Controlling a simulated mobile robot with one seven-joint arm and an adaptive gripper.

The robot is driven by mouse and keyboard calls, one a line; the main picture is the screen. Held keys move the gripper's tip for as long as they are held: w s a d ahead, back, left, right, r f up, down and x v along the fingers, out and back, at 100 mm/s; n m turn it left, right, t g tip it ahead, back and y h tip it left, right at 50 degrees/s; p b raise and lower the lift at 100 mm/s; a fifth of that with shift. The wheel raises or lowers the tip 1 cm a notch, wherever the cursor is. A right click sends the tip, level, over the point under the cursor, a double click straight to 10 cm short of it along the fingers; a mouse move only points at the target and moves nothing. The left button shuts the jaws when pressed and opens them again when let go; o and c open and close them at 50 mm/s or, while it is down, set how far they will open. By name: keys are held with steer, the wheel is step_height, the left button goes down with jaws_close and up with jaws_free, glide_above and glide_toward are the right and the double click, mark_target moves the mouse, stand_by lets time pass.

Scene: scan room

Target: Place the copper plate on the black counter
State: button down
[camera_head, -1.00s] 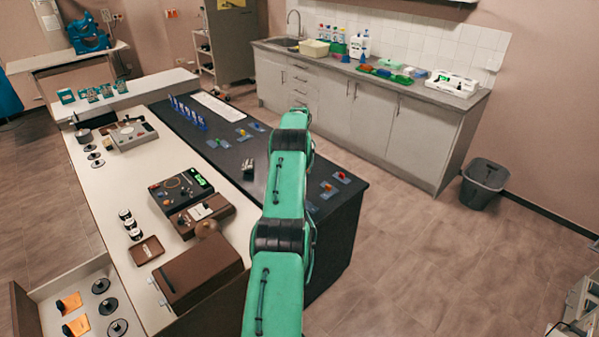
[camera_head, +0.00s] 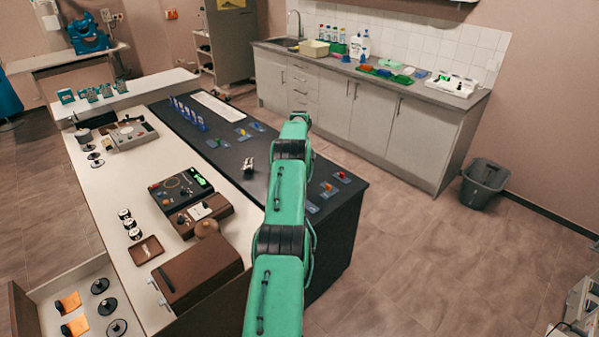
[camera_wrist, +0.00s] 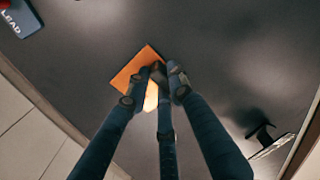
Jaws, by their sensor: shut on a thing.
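The copper plate (camera_wrist: 130,72) is a square orange sheet in the wrist view, lying below my fingers over the dark counter top. My gripper (camera_wrist: 157,80) is shut on it, around a dark part at its middle; the fingers hide much of that part and the plate's near side. I cannot tell whether the plate touches the surface. The black counter (camera_head: 228,157) is the dark top of the island, and it also fills most of the wrist view (camera_wrist: 215,45). In the head view my arm hides the gripper and the held plate.
A blue card marked LEAD (camera_wrist: 18,17) lies at upper left in the wrist view. A small metal-and-black item (camera_head: 248,165) stands on the counter. Coloured samples (camera_head: 343,177) lie right of my arm. An open drawer (camera_head: 60,290) holds orange plates and dark discs. Bare counter surrounds the plate.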

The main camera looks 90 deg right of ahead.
steer(key=shift+f, duration=0.3)
steer(key=c, duration=1.5)
jaws_free()
steer(key=shift+r, duration=0.15)
step_height(320, 180, up, 12)
steer(key=shift+p, duration=0.8)
